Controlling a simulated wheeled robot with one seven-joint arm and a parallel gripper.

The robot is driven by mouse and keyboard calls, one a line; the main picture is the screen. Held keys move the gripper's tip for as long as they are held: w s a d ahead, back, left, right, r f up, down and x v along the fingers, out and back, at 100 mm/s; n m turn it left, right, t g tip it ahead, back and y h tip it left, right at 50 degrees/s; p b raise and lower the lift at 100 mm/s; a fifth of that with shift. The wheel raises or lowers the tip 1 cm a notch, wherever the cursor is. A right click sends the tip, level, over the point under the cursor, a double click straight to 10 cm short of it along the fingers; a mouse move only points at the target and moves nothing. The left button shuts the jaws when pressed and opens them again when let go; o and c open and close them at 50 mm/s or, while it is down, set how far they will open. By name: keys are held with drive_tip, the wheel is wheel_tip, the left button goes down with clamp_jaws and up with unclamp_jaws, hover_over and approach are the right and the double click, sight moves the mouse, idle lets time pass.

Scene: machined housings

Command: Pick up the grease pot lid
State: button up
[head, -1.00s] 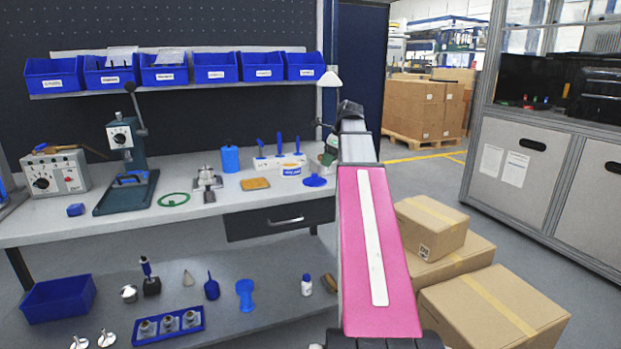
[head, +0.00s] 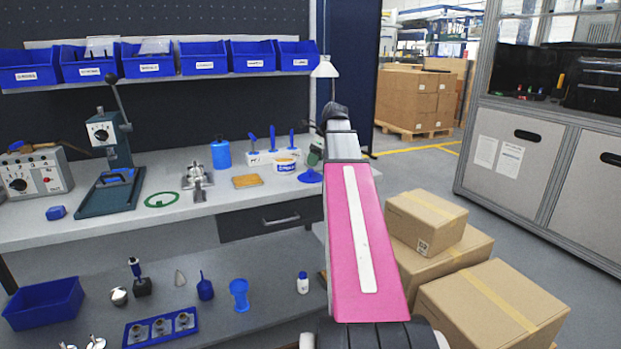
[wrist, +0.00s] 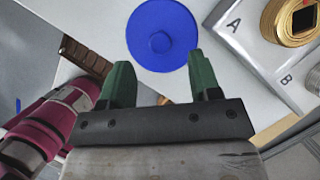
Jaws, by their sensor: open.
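The grease pot lid is a blue disc with a small central knob; it lies on the bench in the head view (head: 309,176) and fills the top middle of the wrist view (wrist: 160,28). My gripper (wrist: 162,72) is open, with its two green fingers apart and nothing between them.
A metal plate marked A and B (wrist: 258,52) with a brass-coloured round part (wrist: 291,22) lies right of the lid in the wrist view. A block with blue-handled tools (head: 262,157) and a tan pad (head: 247,181) are left of the lid. Cardboard boxes (head: 440,250) stand right of my arm.

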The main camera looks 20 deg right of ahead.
sight(311, 170)
drive_tip(key=x, duration=0.5)
drive_tip(key=shift+s, duration=0.1)
drive_tip(key=c, duration=1)
